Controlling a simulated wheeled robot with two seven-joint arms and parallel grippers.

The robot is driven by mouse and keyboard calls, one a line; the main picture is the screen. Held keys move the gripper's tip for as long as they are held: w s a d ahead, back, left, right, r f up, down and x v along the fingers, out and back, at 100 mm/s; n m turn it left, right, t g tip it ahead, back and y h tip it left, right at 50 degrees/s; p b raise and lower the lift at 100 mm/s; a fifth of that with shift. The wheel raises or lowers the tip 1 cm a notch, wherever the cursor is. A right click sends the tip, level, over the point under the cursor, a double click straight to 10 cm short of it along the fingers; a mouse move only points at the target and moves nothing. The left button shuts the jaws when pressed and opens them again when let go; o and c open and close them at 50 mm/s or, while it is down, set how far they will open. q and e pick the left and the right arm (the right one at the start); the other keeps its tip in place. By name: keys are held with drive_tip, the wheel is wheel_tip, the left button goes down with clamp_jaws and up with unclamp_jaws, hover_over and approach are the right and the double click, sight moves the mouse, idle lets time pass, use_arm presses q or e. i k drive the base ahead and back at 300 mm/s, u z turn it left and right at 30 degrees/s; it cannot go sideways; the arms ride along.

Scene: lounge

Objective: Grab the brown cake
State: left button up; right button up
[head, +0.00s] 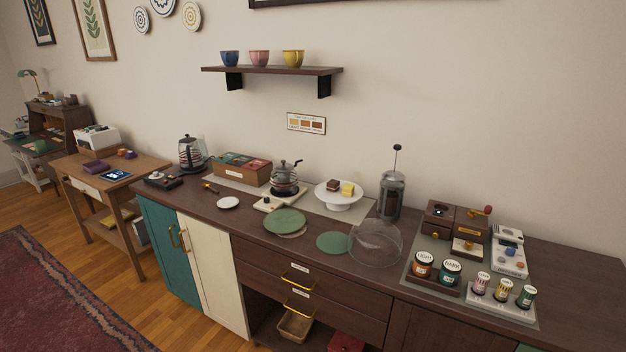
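The brown cake (333,185) is a small dark square piece with a pale layer. It sits on the left part of a white cake stand (341,200) on the long counter, in the head view. A yellow cake (347,189) stands just to its right on the same stand. A clear glass dome (376,244) sits on the counter in front of the stand and does not cover the cakes. Neither of my grippers shows in the head view.
A French press (390,192) stands close right of the stand, and a kettle (285,178) to its left. Green discs (285,221) lie in front. Jars (423,265) and a grinder (437,216) occupy the right. A wall shelf (272,70) holds three cups.

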sight(333, 185)
drive_tip(key=z, duration=0.45)
drive_tip(key=i, duration=0.9)
drive_tip(key=z, duration=0.65)
